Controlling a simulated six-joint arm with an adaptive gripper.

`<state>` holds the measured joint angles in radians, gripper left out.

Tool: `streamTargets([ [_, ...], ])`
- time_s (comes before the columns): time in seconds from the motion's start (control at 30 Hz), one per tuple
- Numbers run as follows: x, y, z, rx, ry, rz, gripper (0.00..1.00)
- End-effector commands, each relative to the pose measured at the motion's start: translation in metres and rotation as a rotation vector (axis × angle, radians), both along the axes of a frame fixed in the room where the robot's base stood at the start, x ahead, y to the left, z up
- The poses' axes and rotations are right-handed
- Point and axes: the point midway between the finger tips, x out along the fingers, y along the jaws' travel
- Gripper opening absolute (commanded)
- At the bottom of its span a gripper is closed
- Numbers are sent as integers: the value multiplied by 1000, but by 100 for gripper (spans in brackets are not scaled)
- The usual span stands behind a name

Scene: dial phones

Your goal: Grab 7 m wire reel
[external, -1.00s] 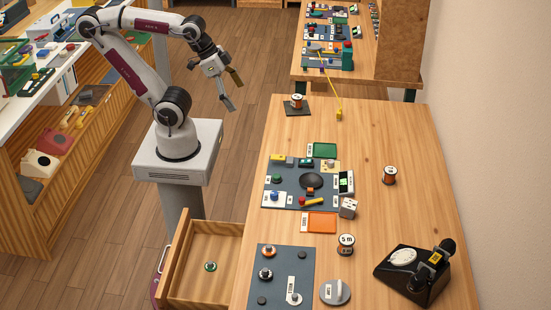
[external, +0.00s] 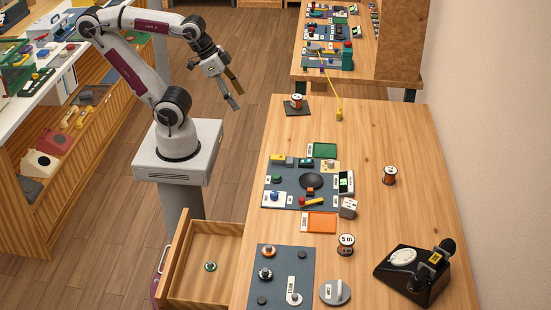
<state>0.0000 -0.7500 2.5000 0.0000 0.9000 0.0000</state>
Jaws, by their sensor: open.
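Three small wire reels stand on the wooden table. One reel (external: 297,101) sits on a dark pad at the far left corner. Another reel (external: 389,175), with orange-brown wire, stands alone on the right side. A third reel (external: 345,245) is marked "5 m" and stands nearer the front. The labels of the other two are too small to read, so I cannot tell which is 7 m. My gripper (external: 238,97) is open and empty. It hangs in the air left of the table, over the floor, well apart from all the reels.
A dark panel (external: 293,200) with buttons and dials lies mid-table, with a green tray (external: 324,151) and an orange tray (external: 321,222) beside it. A black dial phone (external: 416,272) stands front right. An open drawer (external: 206,250) juts out left. The table's back right is clear.

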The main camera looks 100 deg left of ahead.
Motion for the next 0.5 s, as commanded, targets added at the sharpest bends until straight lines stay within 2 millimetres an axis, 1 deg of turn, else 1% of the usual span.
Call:
streamTargets([
  [0.33, 0, 0, 0, 0, 0, 0, 55],
  [0.5, 7, -3, 2, -9, -8, -7, 55],
])
